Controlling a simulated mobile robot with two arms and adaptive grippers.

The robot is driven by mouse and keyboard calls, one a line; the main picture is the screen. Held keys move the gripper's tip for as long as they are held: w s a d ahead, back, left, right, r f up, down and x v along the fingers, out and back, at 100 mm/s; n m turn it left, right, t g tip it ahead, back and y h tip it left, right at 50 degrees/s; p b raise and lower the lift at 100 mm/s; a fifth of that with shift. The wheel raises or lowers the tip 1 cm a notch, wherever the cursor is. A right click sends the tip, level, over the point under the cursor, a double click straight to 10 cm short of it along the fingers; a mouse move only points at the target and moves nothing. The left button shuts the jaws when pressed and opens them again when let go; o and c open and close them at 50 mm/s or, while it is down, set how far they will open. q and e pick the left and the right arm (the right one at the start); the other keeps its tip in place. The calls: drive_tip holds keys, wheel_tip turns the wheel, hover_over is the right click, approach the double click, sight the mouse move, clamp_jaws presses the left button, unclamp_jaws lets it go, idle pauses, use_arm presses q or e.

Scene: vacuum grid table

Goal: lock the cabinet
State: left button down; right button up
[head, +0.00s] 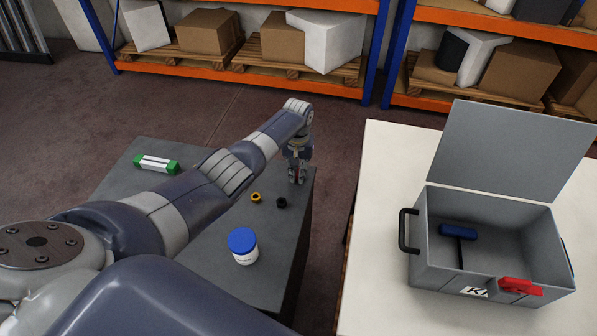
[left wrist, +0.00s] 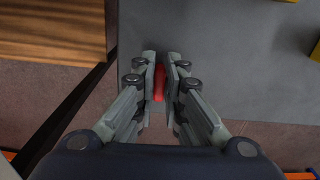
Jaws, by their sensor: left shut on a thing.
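My left gripper (head: 297,172) is over the far right corner of the dark grey block-like table (head: 190,225). In the left wrist view, its fingers (left wrist: 160,85) are closed on a red thing (left wrist: 159,83), mostly hidden between them; I cannot tell what it is. No closed cabinet is clear in view. A grey box (head: 490,270) with its lid (head: 512,148) open stands on the pale table at the right. A red part (head: 521,286) sits at its front edge, and a blue-headed tool (head: 459,232) lies inside. My right gripper is not in view.
Shelves with boxes (head: 210,31) stand behind.

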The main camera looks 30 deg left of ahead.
use_arm(q)
drive_tip(key=shift+r+m, duration=0.1)
drive_tip(key=shift+m, duration=0.4)
drive_tip(key=c, duration=1.7)
unclamp_jaws()
wheel_tip(320, 180, up, 12)
